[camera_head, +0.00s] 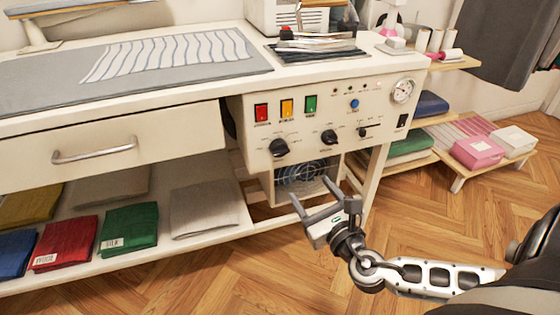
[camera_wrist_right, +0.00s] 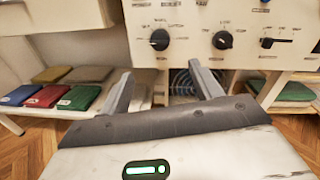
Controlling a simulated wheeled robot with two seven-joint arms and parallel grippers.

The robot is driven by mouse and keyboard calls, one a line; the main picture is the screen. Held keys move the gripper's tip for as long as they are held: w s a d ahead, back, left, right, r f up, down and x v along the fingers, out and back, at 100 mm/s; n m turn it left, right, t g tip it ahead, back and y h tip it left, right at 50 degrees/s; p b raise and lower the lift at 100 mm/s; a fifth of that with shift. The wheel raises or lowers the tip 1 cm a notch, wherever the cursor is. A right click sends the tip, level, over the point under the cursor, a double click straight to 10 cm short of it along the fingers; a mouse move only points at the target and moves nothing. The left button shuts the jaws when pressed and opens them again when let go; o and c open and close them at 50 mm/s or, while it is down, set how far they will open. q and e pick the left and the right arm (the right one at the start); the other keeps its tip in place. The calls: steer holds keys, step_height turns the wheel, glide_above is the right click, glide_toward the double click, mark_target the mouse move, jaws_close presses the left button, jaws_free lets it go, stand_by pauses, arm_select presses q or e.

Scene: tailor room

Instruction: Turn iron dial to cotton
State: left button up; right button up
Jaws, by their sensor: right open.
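The white control panel (camera_head: 312,120) is on the front of the work table. It carries a large black knob (camera_head: 279,147) at the left, a second black knob (camera_head: 329,136) in the middle and a smaller one (camera_head: 363,132) at the right. Their lettering is too small to read, so I cannot tell which is the iron dial. The left knob (camera_wrist_right: 159,40) and middle knob (camera_wrist_right: 222,40) also show in the right wrist view. My right gripper (camera_head: 311,190) is open and empty, below and in front of the panel, touching no knob. My left gripper is out of view.
Red, yellow and green switches (camera_head: 286,108) and a round gauge (camera_head: 402,91) sit on the panel. A fan grille (camera_head: 308,174) is below it. A drawer (camera_head: 110,145) and a shelf of folded cloths (camera_head: 129,226) are at left. The floor in front is clear.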

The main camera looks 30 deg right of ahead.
mark_target(283, 153)
steer(key=w, duration=0.5)
steer(key=w+d+b, duration=0.1)
steer(key=w, duration=0.4)
steer(key=w+d+b, duration=0.1)
steer(key=w, duration=0.4)
steer(key=shift+d+f, duration=0.25)
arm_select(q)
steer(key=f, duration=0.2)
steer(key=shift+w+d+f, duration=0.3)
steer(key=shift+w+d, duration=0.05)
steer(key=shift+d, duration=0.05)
arm_select(e)
steer(key=shift+w, duration=0.45)
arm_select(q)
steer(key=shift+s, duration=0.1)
arm_select(e)
steer(key=c, duration=0.9)
